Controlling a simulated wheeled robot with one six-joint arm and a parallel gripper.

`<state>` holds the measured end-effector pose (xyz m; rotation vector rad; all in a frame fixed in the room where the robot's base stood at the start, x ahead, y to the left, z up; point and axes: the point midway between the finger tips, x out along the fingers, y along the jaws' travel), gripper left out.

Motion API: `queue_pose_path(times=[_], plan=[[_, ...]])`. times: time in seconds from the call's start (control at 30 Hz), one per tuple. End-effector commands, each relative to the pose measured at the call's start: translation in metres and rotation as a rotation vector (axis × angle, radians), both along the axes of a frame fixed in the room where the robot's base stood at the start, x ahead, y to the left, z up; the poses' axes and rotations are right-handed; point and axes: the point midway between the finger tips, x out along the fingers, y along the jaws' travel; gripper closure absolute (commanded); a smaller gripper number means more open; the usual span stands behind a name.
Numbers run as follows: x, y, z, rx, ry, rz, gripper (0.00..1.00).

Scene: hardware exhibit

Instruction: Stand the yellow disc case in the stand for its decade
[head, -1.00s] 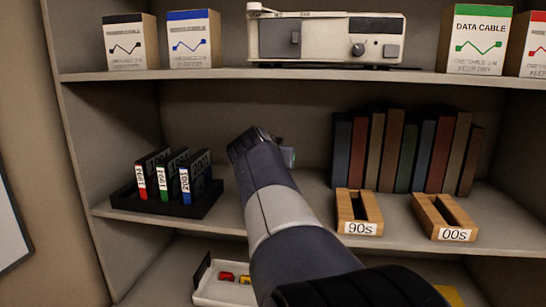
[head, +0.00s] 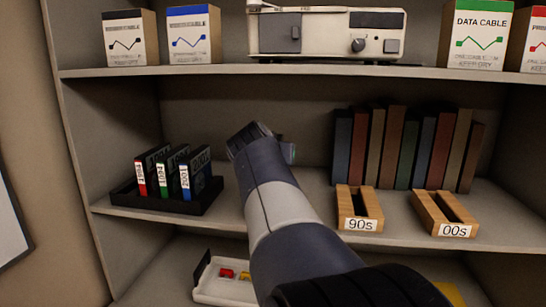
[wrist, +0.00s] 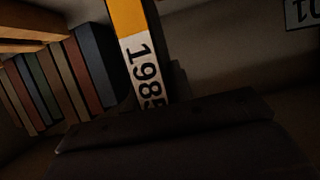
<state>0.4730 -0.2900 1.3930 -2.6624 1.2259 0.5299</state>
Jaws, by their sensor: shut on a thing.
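The yellow disc case (wrist: 126,18) shows in the wrist view with a white label reading 198 and a partly hidden last digit, apparently 5. My gripper (wrist: 168,118) is shut on its lower end, and the case sticks up tilted from the dark jaws. In the head view my arm hides the jaws and the case. Two wooden stands, one marked 90s (head: 345,211) and one marked 00s (head: 425,214), sit empty on the middle shelf to the right of my arm. No stand marked for the 80s is readable in these views.
Several dark books (head: 390,150) stand behind the wooden stands. A black rack (head: 128,197) with red, green and blue labelled cases is at left. A white open box (head: 213,288) is on the lower shelf. The upper shelf (head: 240,72) hangs above my arm.

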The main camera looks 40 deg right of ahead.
Motion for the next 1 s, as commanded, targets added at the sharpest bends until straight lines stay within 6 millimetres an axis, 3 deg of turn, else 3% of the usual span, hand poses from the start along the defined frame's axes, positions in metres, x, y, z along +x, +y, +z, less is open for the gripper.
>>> queue_pose_path(times=[1.0], plan=[[-0.0001,-0.0001,-0.0061,0.001,-0.001,0.0,1.0]])
